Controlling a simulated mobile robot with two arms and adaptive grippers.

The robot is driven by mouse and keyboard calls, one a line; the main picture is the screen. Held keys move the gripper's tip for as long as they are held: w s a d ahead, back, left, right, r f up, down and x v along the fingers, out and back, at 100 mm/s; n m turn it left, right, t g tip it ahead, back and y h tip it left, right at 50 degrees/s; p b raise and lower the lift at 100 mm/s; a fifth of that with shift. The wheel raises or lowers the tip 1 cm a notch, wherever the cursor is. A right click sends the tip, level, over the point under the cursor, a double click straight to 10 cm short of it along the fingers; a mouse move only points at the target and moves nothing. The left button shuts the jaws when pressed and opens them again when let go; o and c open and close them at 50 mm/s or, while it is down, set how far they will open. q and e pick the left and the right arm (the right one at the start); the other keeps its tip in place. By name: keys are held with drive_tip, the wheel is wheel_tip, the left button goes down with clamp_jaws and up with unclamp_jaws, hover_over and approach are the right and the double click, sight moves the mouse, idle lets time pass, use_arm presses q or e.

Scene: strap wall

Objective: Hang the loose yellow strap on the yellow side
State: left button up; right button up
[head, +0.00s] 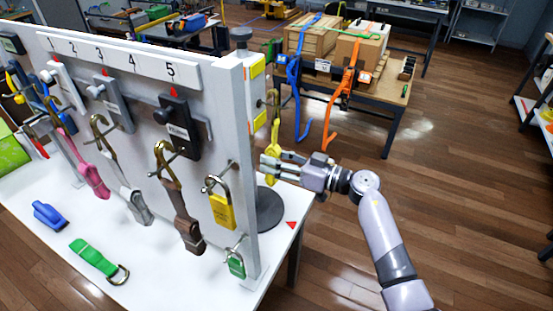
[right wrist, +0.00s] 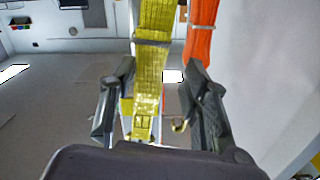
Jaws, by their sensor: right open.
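A yellow strap (head: 274,134) hangs by a brass-coloured hook beside the right end of the white board (head: 232,110). Yellow plates (head: 258,67) show along that end. My right gripper (head: 268,166) is at the strap's lower part, its fingers pointing left. In the right wrist view, the yellow strap (right wrist: 155,45) runs down between the spread fingers of the right gripper (right wrist: 161,72). I cannot tell whether either finger touches it. An orange strap (right wrist: 202,30) hangs just right of it there. What holds the yellow strap's hook is hidden. My left gripper is not in view.
Several straps hang from hooks on the board's near face, with a yellow padlock (head: 221,212) and a green padlock (head: 235,263). A green strap (head: 95,259) and a blue item (head: 50,215) lie on the white table (head: 150,285). Open floor lies right of it.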

drive_tip(key=v, duration=1.2)
drive_tip(key=s+d+f+m+t+h+b, duration=0.1)
drive_tip(key=d+f+m+t+h, duration=0.2)
drive_tip(key=f, duration=0.7)
drive_tip(key=d+f+m+t+h+b, duration=0.1)
drive_tip(key=d+f+m+t+h, duration=0.15)
drive_tip(key=f, duration=0.65)
drive_tip(key=s+d+f+m+t+h+b, duration=0.1)
drive_tip(key=d+f+m+t+h, duration=0.2)
drive_tip(key=f, duration=0.7)
drive_tip(key=s+d+f+m+g+h+b, duration=0.1)
drive_tip(key=s+d+f+g+h, duration=0.15)
drive_tip(key=s+f, duration=0.5)
drive_tip(key=s+d+f+m+g+h, duration=0.1)
drive_tip(key=s+d+f+g+h, duration=0.25)
drive_tip(key=f, duration=0.75)
drive_tip(key=s+f+g, duration=0.2)
drive_tip(key=s+f, duration=0.3)
drive_tip(key=s, duration=0.7)
drive_tip(key=s+d+f+n+g+h+b, duration=0.1)
drive_tip(key=s+f+g, duration=0.2)
drive_tip(key=s, duration=0.9)
drive_tip(key=s+d+f+g+h, duration=0.1)
drive_tip(key=s+f+g, duration=0.2)
drive_tip(key=s+f, duration=0.6)
drive_tip(key=s, duration=0.3)
drive_tip(key=shift+s+d+n+b, duration=0.15)
drive_tip(key=shift+s+n+b, duration=0.15)
drive_tip(key=shift+s+n, duration=0.1)
drive_tip(key=shift+w, duration=0.1)
